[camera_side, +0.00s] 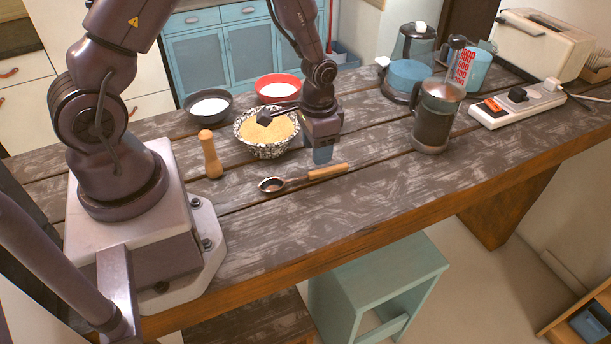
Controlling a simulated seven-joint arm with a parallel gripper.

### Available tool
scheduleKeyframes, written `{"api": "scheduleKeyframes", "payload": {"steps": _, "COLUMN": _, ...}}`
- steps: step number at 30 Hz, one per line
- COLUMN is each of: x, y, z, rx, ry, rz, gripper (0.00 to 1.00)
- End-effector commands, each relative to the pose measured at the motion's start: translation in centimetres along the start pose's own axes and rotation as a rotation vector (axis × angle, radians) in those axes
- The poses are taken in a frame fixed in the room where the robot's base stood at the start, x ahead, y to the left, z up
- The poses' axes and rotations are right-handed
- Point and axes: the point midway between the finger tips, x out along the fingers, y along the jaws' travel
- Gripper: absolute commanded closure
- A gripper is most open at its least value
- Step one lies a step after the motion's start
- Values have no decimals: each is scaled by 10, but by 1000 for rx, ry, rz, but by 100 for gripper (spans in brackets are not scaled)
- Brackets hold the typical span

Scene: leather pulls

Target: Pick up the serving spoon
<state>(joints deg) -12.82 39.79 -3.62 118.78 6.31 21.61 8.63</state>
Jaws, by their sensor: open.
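The serving spoon (303,179) lies on the wooden table, with a dark metal bowl at its left end and a light wooden handle at its right end. My gripper (322,156) is above and behind the spoon's handle, pointing down. It is open and appears apart from the spoon. The far finger and the gap between the fingers are hard to make out from this side.
A speckled bowl (264,150) of yellowish food stands close left of my gripper. Behind are a dark bowl (209,105) and a red bowl (279,84). A wooden mill (210,155) stands left, a French press (435,115) right. The table's front is clear.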

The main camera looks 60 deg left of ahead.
Motion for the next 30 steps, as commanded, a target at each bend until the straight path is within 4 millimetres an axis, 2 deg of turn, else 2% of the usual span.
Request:
{"api": "scheduleKeyframes", "payload": {"steps": 7, "x": 20, "y": 1, "z": 0, "rx": 0, "ry": -2, "rz": 1, "gripper": 53}}
{"api": "scheduleKeyframes", "payload": {"steps": 15, "x": 57, "y": 0, "z": -2, "rx": 0, "ry": -2, "rz": 0, "gripper": 53}}
{"api": "scheduleKeyframes", "payload": {"steps": 24, "x": 62, "y": 0, "z": -2, "rx": 0, "ry": 1, "rz": 0, "gripper": 53}}
{"api": "scheduleKeyframes", "payload": {"steps": 25, "x": 62, "y": 0, "z": -2, "rx": -1, "ry": 1, "rz": 0, "gripper": 55}}
{"api": "scheduleKeyframes", "payload": {"steps": 30, "x": 62, "y": 0, "z": -2, "rx": 0, "ry": 1, "rz": 0, "gripper": 95}}
